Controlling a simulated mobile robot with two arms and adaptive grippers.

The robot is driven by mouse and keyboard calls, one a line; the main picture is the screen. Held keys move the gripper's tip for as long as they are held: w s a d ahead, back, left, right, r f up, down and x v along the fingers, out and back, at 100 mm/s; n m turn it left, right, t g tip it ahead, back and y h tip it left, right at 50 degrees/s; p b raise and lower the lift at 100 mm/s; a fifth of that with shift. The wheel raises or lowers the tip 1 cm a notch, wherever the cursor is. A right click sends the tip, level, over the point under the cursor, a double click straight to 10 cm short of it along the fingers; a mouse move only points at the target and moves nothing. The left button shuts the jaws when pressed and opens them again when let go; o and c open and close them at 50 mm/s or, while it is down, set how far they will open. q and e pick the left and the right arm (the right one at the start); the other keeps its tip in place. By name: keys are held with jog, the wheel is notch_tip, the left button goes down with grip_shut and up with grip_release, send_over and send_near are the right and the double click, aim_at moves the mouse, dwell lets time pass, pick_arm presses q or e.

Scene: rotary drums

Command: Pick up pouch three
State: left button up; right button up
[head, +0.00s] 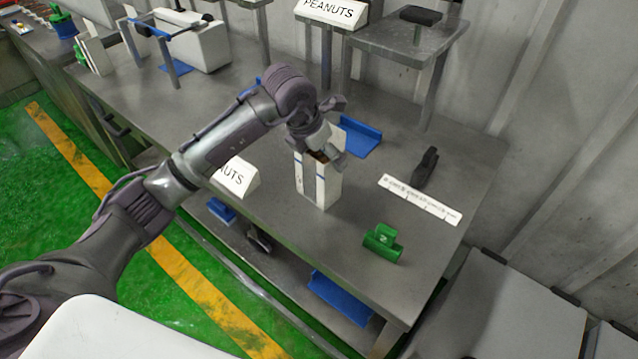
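A white upright holder (307,185) with blue stripes stands on the grey table near its front edge. Something brown (319,156) shows at its top, partly covered by my gripper; I cannot tell whether it is a pouch. No pouch marked three can be made out. My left gripper (338,132) is just above and behind the holder's top, with its fingers spread apart. Nothing is clearly seen between them. Whether a finger touches the holder cannot be told. My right gripper is out of view.
A green object (382,243) with a white mark, a white ruler-like strip (420,199), a black upright item (426,167) and a blue tray (361,139) are on the table (300,255). A PEANUTS sign (331,11) stands behind. Another sign (236,177) is left of the holder.

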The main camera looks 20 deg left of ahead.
pick_arm(q)
jog(key=shift+r, duration=0.1)
jog(key=c, duration=1.3)
jog(key=shift+w+r, duration=0.1)
